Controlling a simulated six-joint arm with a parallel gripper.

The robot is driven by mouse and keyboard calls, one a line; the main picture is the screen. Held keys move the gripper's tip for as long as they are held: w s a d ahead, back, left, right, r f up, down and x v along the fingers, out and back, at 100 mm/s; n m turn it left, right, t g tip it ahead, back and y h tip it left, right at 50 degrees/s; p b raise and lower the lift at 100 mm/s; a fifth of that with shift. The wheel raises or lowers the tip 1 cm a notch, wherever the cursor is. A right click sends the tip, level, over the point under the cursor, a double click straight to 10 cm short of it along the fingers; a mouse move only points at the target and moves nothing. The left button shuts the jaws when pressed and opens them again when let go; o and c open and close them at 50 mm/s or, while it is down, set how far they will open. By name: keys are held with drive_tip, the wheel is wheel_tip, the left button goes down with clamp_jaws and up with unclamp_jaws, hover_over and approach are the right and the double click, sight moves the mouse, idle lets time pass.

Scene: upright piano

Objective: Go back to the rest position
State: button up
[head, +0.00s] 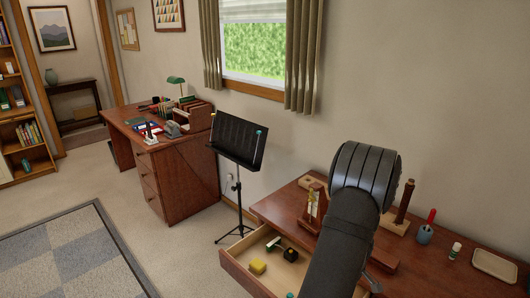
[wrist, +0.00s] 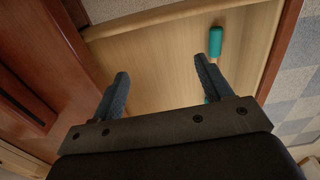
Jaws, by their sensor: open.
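My gripper (wrist: 162,72) is open in the wrist view, its two dark fingers apart with nothing between them. It points over the pale wooden inside of an open drawer (wrist: 150,62). A teal cylinder (wrist: 216,41) lies in the drawer beyond the right fingertip. A bit of teal also shows beside the right finger, too covered to make out. In the head view my dark arm crosses the desk front and the drawer (head: 240,273), and the gripper itself does not show there.
The drawer holds a yellow block (head: 258,267) and a black object (head: 290,255).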

drive_tip(key=w+a+f, duration=0.2)
drive_tip(key=w, duration=0.1)
drive_tip(key=w+a+f, duration=0.1)
drive_tip(key=w+f, duration=0.1)
drive_tip(key=shift+w+a, duration=0.25)
drive_tip(key=shift+a, duration=0.15)
drive_tip(key=o, duration=0.6)
drive_tip(key=shift+a+r, duration=0.15)
drive_tip(key=shift+r, duration=0.3)
drive_tip(key=s+a+r, duration=0.3)
drive_tip(key=a+r, duration=0.1)
drive_tip(key=r, duration=0.5)
drive_tip(key=s+a+r, duration=0.2)
drive_tip(key=a+r, duration=0.3)
drive_tip(key=r, duration=0.4)
drive_tip(key=f, duration=1)
drive_tip(key=shift+d, duration=0.25)
wheel_tip(320, 180, up, 10)
